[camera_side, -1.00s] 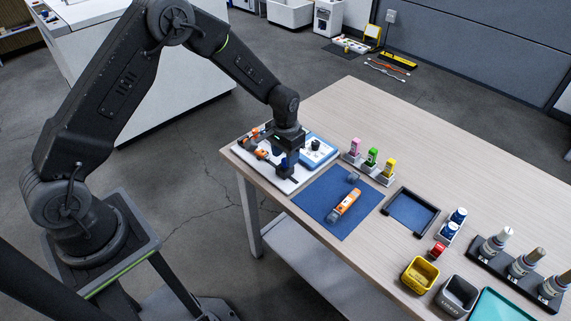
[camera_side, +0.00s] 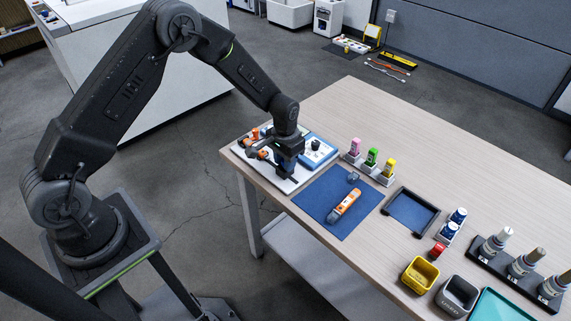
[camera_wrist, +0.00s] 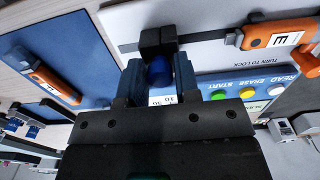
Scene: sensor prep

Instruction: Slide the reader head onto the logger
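My gripper (camera_side: 288,165) is low over the white board at the table's left end. In the wrist view, its two blue-padded fingers (camera_wrist: 158,76) stand on either side of a blue cylinder (camera_wrist: 159,72) in front of a black block (camera_wrist: 158,42). This looks like the reader head; narrow gaps seem to remain beside the cylinder, and contact is not clear. An orange logger marked E (camera_wrist: 272,36) lies on the white board (camera_wrist: 205,15); its orange part (camera_side: 263,154) shows beside the gripper. Another orange-and-white logger (camera_side: 344,205) lies on the blue mat (camera_side: 318,213).
A blue-white panel (camera_side: 322,157) with READ, ERASE and START buttons adjoins the board. A small grey-blue piece (camera_side: 353,177) lies on the mat. Pink, green and yellow items (camera_side: 371,160) stand behind it. An empty black-framed tray (camera_side: 432,220) and bins (camera_side: 420,275) are farther right.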

